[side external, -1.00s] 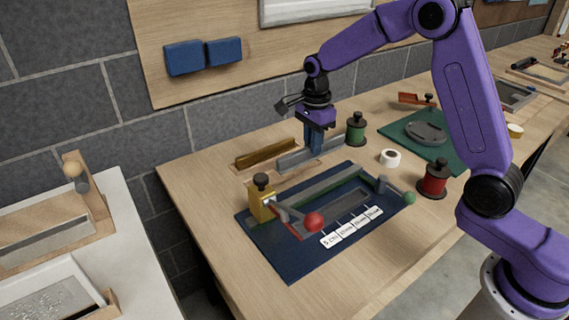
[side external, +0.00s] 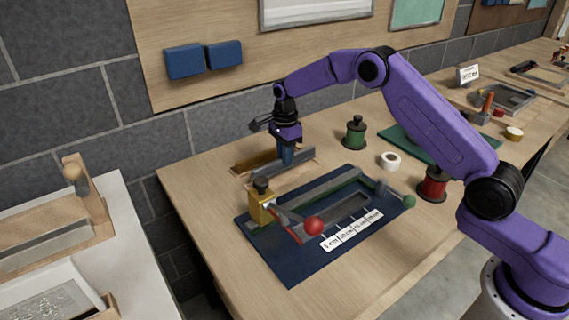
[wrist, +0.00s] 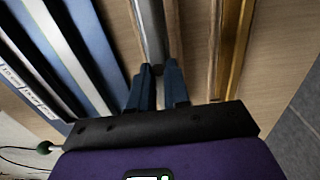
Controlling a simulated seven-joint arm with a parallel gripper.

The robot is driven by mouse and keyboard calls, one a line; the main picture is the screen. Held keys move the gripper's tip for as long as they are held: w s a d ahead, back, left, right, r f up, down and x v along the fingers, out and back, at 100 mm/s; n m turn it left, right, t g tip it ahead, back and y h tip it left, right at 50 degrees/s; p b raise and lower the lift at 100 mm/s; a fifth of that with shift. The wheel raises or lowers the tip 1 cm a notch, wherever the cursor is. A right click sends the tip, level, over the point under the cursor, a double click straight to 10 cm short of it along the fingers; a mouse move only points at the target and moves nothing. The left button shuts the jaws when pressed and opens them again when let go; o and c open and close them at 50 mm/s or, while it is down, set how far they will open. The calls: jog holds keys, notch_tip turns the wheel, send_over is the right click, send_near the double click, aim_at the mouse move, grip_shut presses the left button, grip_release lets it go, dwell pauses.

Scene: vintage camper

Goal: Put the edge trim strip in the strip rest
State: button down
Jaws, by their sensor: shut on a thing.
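The edge trim strip appears to be the long grey strip (side external: 284,167), which also shows in the wrist view (wrist: 150,28). My gripper (side external: 287,160) points down and is shut on it; the fingertips (wrist: 158,75) close around it in the wrist view. The strip rest looks like the pale wooden holder with raised rails (wrist: 173,35) at the back left of the bench. The grey strip lies lengthwise between its rails, seen from above. I cannot tell whether it touches the bottom. A gold-brown strip (side external: 256,158) lies parallel in the wood behind it (wrist: 235,45).
A blue board (side external: 290,262) with a yellow clamp (side external: 262,208), a red-knobbed lever (side external: 313,225) and a label row lies in front. A green spool (side external: 355,135), white tape roll (side external: 390,161) and red spool (side external: 432,188) stand to the right. The wall is behind.

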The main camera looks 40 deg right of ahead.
jog(key=shift+w+f, duration=0.1)
jog(key=shift+f, duration=1.55)
jog(key=shift+f, duration=0.15)
jog(key=c, duration=1.1)
grip_release()
notch_tip(320, 180, up, 12)
jog(key=shift+r, duration=0.2)
